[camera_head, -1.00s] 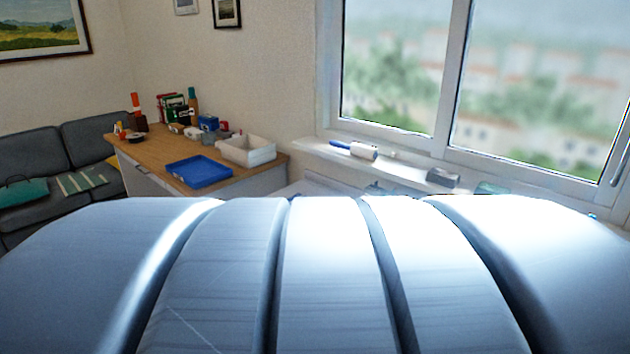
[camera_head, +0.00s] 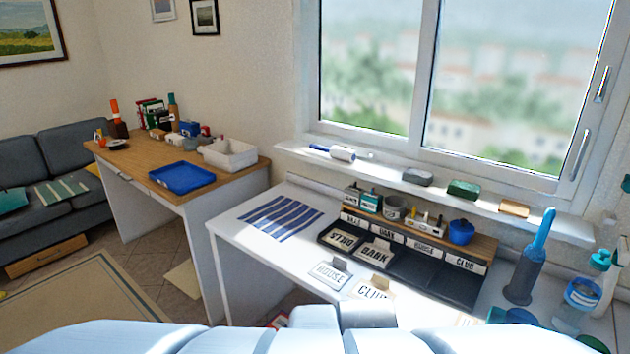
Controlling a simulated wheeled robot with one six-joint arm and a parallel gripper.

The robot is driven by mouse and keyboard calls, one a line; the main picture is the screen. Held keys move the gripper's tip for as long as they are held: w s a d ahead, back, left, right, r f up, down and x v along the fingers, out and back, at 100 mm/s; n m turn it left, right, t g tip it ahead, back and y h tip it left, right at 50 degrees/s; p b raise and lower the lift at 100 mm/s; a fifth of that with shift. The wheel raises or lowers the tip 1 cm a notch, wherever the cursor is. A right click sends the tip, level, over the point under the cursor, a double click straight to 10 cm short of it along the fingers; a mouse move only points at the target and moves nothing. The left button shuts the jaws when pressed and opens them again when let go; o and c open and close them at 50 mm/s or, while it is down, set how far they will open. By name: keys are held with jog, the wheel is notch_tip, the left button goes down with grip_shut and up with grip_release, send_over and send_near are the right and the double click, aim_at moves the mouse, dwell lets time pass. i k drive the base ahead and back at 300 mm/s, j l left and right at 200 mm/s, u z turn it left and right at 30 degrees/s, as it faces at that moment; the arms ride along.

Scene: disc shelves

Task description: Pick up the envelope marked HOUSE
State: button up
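The envelope marked HOUSE (camera_head: 330,274) is a white card-like piece with dark letters and a grey tab on top. It lies near the front edge of the white table (camera_head: 240,235), left of an envelope marked CLUB (camera_head: 371,289). Two more lettered envelopes, one seeming to read STUD (camera_head: 342,239) and one BARK (camera_head: 374,253), lie in the left part of a black sorting tray (camera_head: 412,266) behind. My gripper's fingers are not visible. Pale rounded parts of my own arm fill the bottom edge, in front of the table.
A labelled rack with small items (camera_head: 394,208) and a blue pot (camera_head: 461,231) stands behind the tray. A striped blue cloth (camera_head: 281,217) lies at left. A wooden desk (camera_head: 135,160) with a blue tray (camera_head: 181,177) is farther left.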

aim_at(335, 274)
jog(key=i+j+z, duration=0.35)
jog(key=j, duration=0.35)
jog(key=i+j+z, duration=0.2)
jog(key=j, duration=0.2)
jog(key=i+j+z, duration=0.2)
jog(key=j, duration=0.2)
